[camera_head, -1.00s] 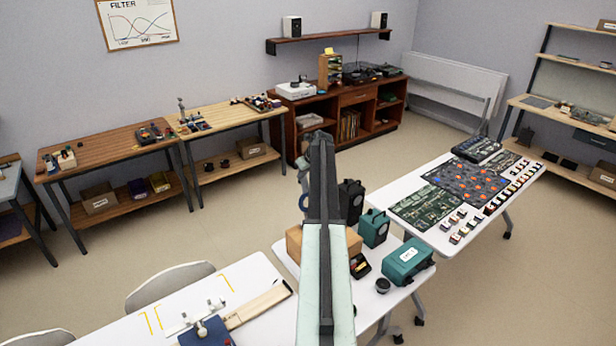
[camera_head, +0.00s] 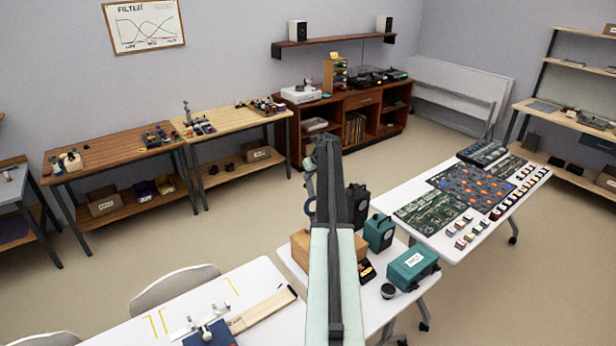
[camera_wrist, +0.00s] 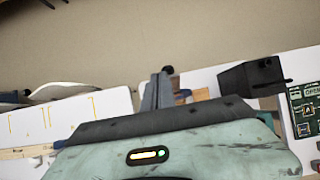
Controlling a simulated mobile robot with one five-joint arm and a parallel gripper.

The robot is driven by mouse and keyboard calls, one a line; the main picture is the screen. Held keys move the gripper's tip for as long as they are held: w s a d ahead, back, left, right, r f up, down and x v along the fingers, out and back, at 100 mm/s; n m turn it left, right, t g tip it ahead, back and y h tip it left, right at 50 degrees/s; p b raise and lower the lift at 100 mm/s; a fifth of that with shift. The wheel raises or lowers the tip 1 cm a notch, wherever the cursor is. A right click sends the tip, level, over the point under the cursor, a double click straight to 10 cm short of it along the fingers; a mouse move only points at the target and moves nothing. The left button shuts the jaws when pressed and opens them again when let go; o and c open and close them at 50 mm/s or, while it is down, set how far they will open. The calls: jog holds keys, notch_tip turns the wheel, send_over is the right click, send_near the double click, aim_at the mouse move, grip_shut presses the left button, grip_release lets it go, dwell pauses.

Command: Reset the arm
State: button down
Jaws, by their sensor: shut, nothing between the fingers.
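My arm, with a pale green link and a dark upper part, reaches up the middle of the head view from the bottom edge. My gripper shows in the wrist view (camera_wrist: 160,88) as grey fingers close together, shut and empty, pointing out past my pale green wrist shell. In the head view the arm largely hides that end; only a grey-blue bit and a blue ring show left of the arm. The arm stands over the white front table (camera_head: 372,318), its upper end raised above the tabletop.
A cardboard-brown box (camera_head: 300,246), a teal case (camera_head: 413,268) and a black case (camera_head: 356,203) stand close around the arm. A white table with circuit boards (camera_head: 432,211) is at the right. A clipboard-like blue item (camera_head: 212,335) lies at the lower left. Open floor lies beyond.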

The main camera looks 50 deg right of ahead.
jog(key=d+p+v, duration=0.1)
jog(key=p+v, duration=0.4)
jog(key=v, duration=0.2)
jog(key=shift+s+a, duration=0.25)
jog(key=shift+a, duration=0.15)
